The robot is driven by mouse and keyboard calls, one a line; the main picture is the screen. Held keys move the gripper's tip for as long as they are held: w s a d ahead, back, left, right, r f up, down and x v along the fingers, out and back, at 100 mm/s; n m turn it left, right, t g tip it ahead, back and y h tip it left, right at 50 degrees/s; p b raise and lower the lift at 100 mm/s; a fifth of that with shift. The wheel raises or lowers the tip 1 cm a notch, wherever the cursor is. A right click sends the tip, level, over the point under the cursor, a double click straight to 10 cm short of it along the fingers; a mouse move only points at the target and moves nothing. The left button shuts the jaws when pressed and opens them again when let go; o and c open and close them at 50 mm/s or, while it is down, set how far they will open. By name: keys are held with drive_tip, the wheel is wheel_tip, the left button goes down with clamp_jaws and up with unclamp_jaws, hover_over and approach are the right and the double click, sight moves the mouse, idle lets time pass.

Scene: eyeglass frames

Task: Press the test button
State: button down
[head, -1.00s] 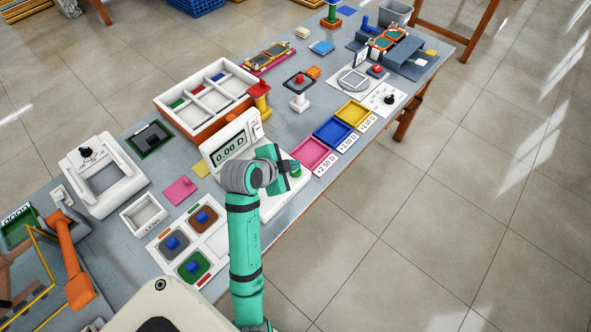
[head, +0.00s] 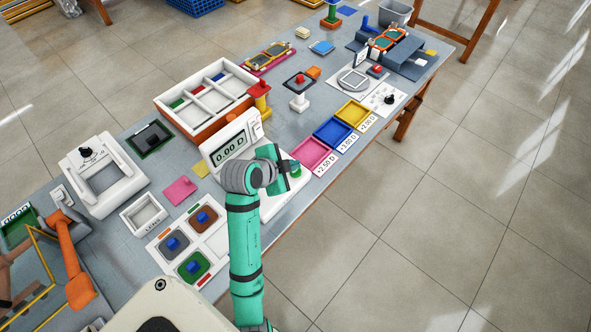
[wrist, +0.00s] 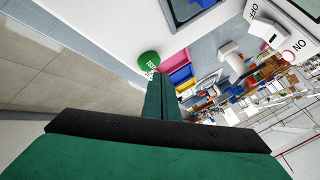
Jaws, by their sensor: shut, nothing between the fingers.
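The test button is a round green cap marked TEST (wrist: 148,60) on the white base of the lens meter. It also shows in the head view (head: 296,172), partly behind my gripper. The lens meter's display (head: 229,149) reads 0.00 D. My gripper (head: 289,173) is shut and empty over the base, close beside the button. In the wrist view my closed fingers (wrist: 161,78) end just below and right of the green cap. I cannot tell whether they touch it.
An ON/OFF switch (wrist: 272,28) is on the meter's side. Pink (head: 311,153), blue (head: 333,133) and yellow (head: 353,113) trays run along the table edge beyond the meter. A white sorting box (head: 207,92) stands behind it. The floor to the right is clear.

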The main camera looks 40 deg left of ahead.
sight(293, 173)
drive_tip(key=shift+f, duration=0.15)
idle(0.3)
drive_tip(key=shift+f, duration=0.3)
drive_tip(key=shift+f, duration=0.5)
idle(0.7)
drive_tip(key=shift+r, duration=0.15)
idle(0.3)
drive_tip(key=shift+r, duration=0.8)
drive_tip(key=shift+r, duration=2.5)
